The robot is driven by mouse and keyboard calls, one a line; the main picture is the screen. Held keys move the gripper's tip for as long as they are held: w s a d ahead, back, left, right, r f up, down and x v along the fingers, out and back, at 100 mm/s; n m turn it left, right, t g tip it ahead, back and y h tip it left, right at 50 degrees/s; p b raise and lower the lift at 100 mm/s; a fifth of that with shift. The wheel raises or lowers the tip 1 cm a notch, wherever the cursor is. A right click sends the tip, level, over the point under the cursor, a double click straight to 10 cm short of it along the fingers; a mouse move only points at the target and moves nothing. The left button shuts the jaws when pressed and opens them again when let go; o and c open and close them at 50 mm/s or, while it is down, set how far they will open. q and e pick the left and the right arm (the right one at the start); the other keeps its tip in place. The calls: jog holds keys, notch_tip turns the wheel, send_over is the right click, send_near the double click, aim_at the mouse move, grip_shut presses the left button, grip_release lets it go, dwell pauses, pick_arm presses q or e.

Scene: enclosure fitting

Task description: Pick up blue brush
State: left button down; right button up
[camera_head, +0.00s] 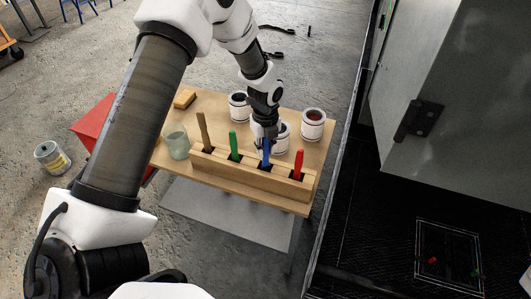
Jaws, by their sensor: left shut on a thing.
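The blue brush (266,155) stands upright in a slot of the wooden holder (240,177) on the small table. My left gripper (266,140) points down at it from above and is shut on its upper part. The brush's lower end is hidden inside the holder. A brown brush (204,132), a green brush (234,146) and a red brush (298,165) stand in the other slots. My right gripper does not show.
White cans (313,126) stand behind the holder, some partly hidden by my gripper. A glass jar (176,142) and a wooden block (184,98) are on the table's left. A grey metal enclosure (465,95) stands at right. A can (52,158) is on the floor.

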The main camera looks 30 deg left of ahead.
pick_arm(q)
notch_tip(320, 180, up, 16)
jog(key=b, duration=0.2)
